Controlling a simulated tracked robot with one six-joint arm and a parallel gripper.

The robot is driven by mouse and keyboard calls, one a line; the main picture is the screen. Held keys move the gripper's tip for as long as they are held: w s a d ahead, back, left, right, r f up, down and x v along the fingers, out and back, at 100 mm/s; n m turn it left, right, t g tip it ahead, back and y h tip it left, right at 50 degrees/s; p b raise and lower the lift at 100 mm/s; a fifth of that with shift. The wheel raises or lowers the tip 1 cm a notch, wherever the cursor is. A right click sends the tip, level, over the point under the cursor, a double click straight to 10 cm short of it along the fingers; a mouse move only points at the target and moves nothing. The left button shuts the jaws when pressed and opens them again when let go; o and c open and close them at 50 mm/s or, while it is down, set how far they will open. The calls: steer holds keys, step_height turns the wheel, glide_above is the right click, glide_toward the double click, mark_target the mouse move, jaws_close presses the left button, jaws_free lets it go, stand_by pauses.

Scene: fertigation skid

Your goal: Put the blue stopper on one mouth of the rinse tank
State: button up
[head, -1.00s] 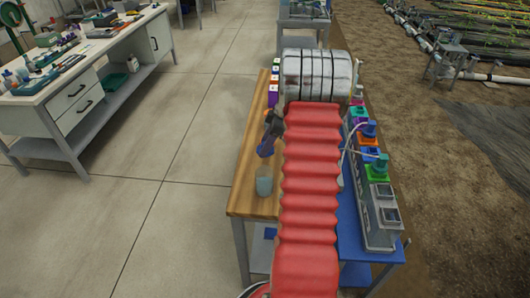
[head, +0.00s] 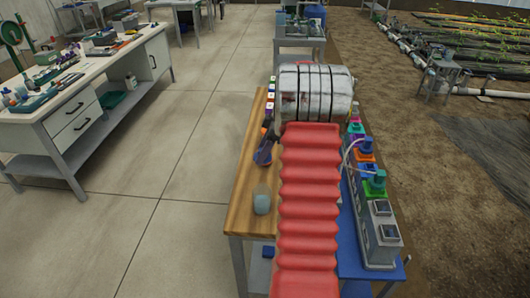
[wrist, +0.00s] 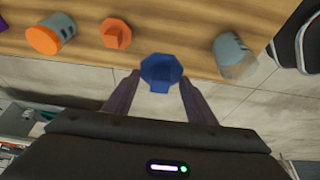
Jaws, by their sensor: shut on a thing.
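The blue stopper (wrist: 160,72), with an eight-sided head, is between the two fingers of my gripper (wrist: 160,88) in the wrist view. My gripper is shut on it, over the wooden bench's edge. A grey tank block (head: 379,250) with two square open mouths stands at the near end of the row on the right. It may be the rinse tank; no label is readable. My red arm sleeve hides the middle of the bench.
A cloudy jar (head: 262,202) stands on the wooden bench (head: 241,215). Coloured fittings with thin tubes (head: 365,146) line the tank row. A white workbench (head: 60,115) stands at left; floor between is clear.

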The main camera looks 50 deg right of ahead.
steer(key=w+a+m+h, duration=0.1)
steer(key=w+a+m, duration=0.3)
steer(key=a, duration=1.6)
steer(key=w+a+f+m+t+h, duration=0.1)
steer(key=w+a+m, duration=0.2)
steer(key=a, duration=1.8)
steer(key=shift+w+a+f+m+h, duration=0.15)
steer(key=shift+w+a+m+h, duration=0.05)
steer(key=shift+w+m+h, duration=0.2)
